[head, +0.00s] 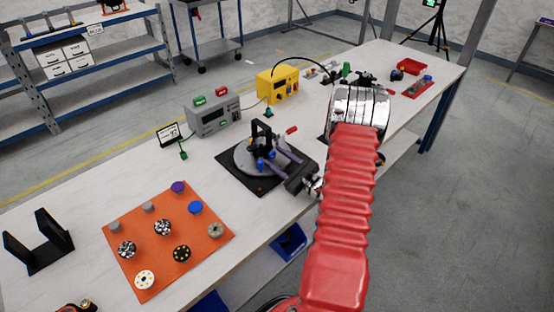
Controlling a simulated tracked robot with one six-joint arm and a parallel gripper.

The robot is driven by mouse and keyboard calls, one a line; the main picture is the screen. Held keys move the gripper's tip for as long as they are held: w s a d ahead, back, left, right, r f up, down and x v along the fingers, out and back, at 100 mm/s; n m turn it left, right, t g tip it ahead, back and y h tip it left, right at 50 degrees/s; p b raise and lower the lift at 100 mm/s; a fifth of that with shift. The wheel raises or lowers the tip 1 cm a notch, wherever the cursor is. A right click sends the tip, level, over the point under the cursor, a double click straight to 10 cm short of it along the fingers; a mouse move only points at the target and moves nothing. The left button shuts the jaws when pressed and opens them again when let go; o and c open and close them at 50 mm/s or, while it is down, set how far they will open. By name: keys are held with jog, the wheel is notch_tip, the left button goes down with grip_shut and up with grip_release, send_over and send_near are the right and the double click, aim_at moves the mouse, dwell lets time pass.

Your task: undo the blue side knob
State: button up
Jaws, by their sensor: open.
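A small black upright fixture (261,134) stands on a round grey plate (243,160) on a black square base. A blue knob (262,165) shows low on its near side, with more blue just right of it; the detail is too small to separate clearly. My gripper (271,161) reaches in from the right with its two purple-grey fingers apart, one on each side of the blue parts. I cannot tell whether the fingers touch the knob.
An orange mat (140,232) at the front left holds several round caps, including a blue one (195,208). A grey instrument box (213,118) and a yellow box (278,84) stand behind. A black bracket (38,243) stands at the far left. The table's near edge runs below my arm.

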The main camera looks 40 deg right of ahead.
jog(key=s, duration=1.3)
jog(key=shift+s+d, duration=0.2)
jog(key=shift+s, duration=0.2)
